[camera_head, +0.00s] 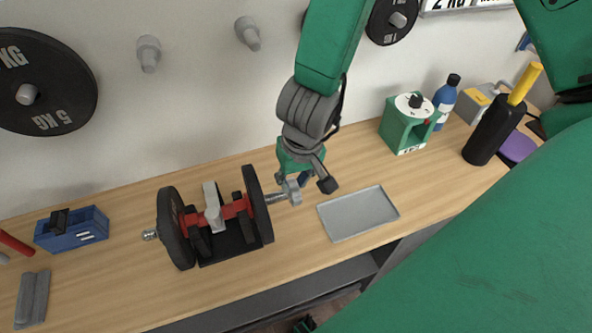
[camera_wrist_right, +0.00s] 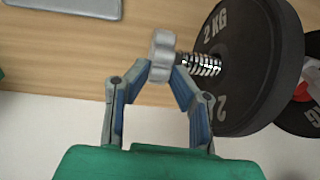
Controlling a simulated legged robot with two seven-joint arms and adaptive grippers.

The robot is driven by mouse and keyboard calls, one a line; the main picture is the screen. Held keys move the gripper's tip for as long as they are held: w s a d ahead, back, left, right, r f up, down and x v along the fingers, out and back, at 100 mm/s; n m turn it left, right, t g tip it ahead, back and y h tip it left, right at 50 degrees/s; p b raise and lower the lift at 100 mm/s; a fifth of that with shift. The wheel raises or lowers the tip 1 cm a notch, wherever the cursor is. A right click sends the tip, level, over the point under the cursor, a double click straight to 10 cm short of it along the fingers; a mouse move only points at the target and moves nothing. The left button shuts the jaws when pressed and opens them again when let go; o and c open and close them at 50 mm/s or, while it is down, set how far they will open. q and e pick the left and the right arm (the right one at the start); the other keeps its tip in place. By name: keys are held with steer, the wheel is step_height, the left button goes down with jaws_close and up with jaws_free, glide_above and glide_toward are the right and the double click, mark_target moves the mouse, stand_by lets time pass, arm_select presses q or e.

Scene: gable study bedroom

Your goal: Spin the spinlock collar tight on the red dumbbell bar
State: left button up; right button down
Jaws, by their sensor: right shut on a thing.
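The red dumbbell bar (camera_head: 232,209) lies in a black cradle (camera_head: 228,240), with a black plate (camera_head: 258,205) at its right and another (camera_head: 173,228) at its left. A grey upright piece (camera_head: 212,205) crosses its middle. The grey spinlock collar (camera_head: 295,192) is on the bar's right end, apart from the plate; bare thread shows between them. In the right wrist view the collar (camera_wrist_right: 162,58) sits between my fingertips, the thread (camera_wrist_right: 203,64) and 2 KG plate (camera_wrist_right: 250,70) beside it. My right gripper (camera_head: 304,184) is shut on the collar. My left gripper is not in view.
A grey tray (camera_head: 358,213) lies right of the dumbbell. A blue box (camera_head: 72,230) is at the left. A green device (camera_head: 408,124), blue bottle (camera_head: 446,98) and black cylinder (camera_head: 492,132) stand at the right. Wall pegs (camera_head: 148,52) hang behind.

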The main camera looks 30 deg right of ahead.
steer(key=shift+w+a+p, duration=0.15)
steer(key=shift+a+p, duration=0.3)
steer(key=shift+a, duration=0.45)
steer(key=c, duration=1.5)
jaws_free()
steer(key=shift+o, duration=1)
